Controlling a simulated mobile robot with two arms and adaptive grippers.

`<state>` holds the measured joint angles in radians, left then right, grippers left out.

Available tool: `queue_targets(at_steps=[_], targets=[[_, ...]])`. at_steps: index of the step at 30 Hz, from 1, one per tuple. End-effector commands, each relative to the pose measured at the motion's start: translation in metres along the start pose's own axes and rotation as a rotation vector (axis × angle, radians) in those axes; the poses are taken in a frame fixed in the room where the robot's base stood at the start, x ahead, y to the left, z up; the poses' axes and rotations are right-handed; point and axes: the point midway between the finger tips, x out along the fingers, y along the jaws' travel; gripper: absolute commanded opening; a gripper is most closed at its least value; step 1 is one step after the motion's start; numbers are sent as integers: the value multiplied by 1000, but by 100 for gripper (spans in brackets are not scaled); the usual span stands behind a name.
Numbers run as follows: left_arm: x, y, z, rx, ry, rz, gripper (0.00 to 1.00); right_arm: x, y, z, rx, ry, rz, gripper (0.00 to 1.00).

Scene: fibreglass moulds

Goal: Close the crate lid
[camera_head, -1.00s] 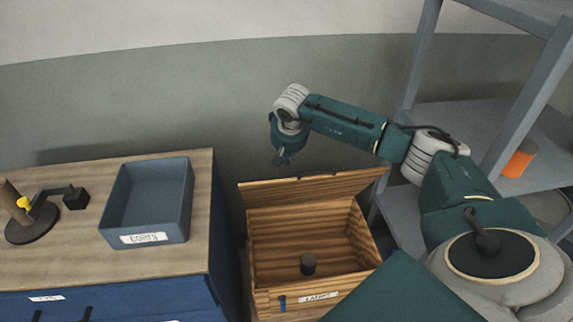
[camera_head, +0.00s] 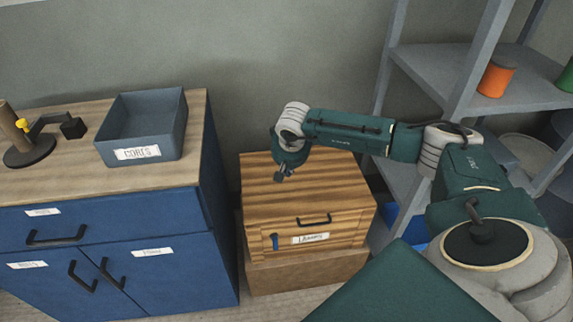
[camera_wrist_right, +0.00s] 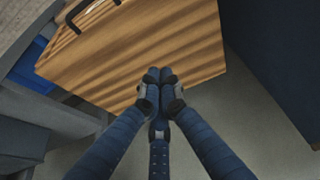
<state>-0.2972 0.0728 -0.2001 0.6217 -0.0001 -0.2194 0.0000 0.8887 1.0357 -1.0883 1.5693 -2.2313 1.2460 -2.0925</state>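The wooden crate (camera_head: 262,241) stands on a brown box between the blue cabinet and the grey shelf. Its striped lid (camera_head: 305,190) lies flat over the top, and the inside is hidden. A dark handle and a white label are on the front side. My right gripper (camera_head: 281,178) is over the rear left part of the lid. In the right wrist view the lid (camera_wrist_right: 130,60) fills the upper middle, and the gripper's fingers (camera_wrist_right: 160,76) are together with nothing between them, at or just above the lid; contact cannot be told. My left gripper is not in view.
A blue cabinet (camera_head: 110,222) stands left, bearing a grey bin (camera_head: 140,152) labelled CORES and a dark stand (camera_head: 28,152). A grey shelf (camera_head: 425,80) at right holds an orange can (camera_head: 495,78). A narrow gap separates cabinet and crate.

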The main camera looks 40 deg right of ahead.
Motion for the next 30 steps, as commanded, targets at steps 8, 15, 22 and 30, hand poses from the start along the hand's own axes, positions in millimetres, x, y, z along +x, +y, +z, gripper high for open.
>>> queue_targets(at_steps=[8, 15, 22, 30], targets=[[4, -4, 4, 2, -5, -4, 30, 6, 0, 5, 0, 0, 0, 0], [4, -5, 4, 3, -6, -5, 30, 6, 0, 4, 0, 0, 0, 0], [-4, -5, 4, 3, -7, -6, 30, -4, 0, 0, 1, 1, 0, 0], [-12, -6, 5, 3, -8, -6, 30, -28, 1, 15, 2, -4, 4, 0]])
